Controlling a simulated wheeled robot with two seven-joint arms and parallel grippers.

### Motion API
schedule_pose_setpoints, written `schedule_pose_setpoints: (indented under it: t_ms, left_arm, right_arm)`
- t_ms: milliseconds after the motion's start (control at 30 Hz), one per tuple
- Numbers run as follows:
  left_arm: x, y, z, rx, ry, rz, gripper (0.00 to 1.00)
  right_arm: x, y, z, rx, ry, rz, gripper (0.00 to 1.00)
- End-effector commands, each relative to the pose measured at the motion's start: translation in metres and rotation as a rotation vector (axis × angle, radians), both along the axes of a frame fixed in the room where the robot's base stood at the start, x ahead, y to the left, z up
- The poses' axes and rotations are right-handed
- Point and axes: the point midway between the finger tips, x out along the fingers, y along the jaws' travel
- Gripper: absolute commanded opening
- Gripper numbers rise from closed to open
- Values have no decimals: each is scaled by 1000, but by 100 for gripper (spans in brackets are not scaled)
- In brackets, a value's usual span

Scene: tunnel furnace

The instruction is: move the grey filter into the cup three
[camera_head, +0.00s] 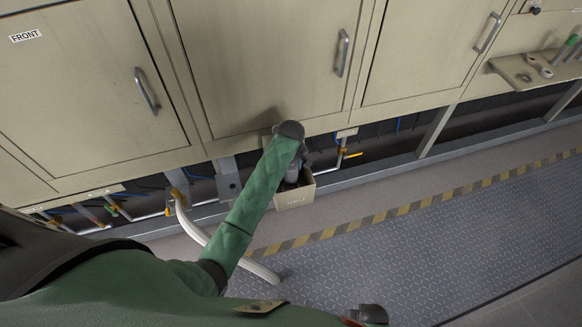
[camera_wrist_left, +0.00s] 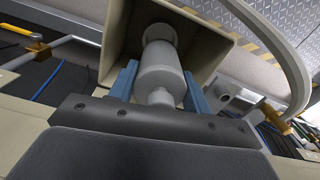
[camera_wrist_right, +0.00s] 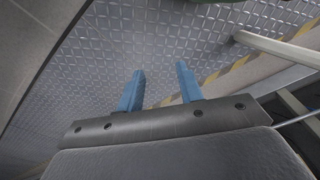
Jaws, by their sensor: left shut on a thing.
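A beige open-topped box-like cup (camera_head: 295,198) hangs at the foot of the cabinets in the head view; its front label is too small to read. In the left wrist view the grey filter (camera_wrist_left: 160,68), a stepped cylinder, sits between the blue fingers of my left gripper (camera_wrist_left: 160,88), which is shut on it. The filter's far end reaches into the mouth of the cup (camera_wrist_left: 205,38); whether it touches the bottom cannot be told. My left arm partly covers the cup in the head view. My right gripper (camera_wrist_right: 160,78) is open and empty above the floor.
Cabinets with handles (camera_head: 147,90) rise behind the cup. A white hose (camera_head: 195,228) curves down to the floor left of it. Pipes and yellow valves (camera_head: 352,154) stand close by. A bracket shelf (camera_head: 535,72) is at the upper right. The patterned floor (camera_head: 430,235) is clear.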

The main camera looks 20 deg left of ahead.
Motion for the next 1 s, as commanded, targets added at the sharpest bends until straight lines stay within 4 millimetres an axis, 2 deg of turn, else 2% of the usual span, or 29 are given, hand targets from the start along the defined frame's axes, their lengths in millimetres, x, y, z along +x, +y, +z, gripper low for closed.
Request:
schedule_pose_setpoints:
  t_ms: [200,600,867,1000]
  left_arm:
    - [0,0,5,0,0,0,23]
    - [0,0,13,0,0,0,23]
    - [0,0,18,0,0,0,23]
    - [0,0,20,0,0,0,23]
  right_arm:
    - [9,-3,-7,-3,-18,2,36]
    - [-7,-13,-33,-15,-13,6,36]
    - [1,-15,-42,-17,-36,8,36]
    - [-3,-15,-50,-17,-34,7,36]
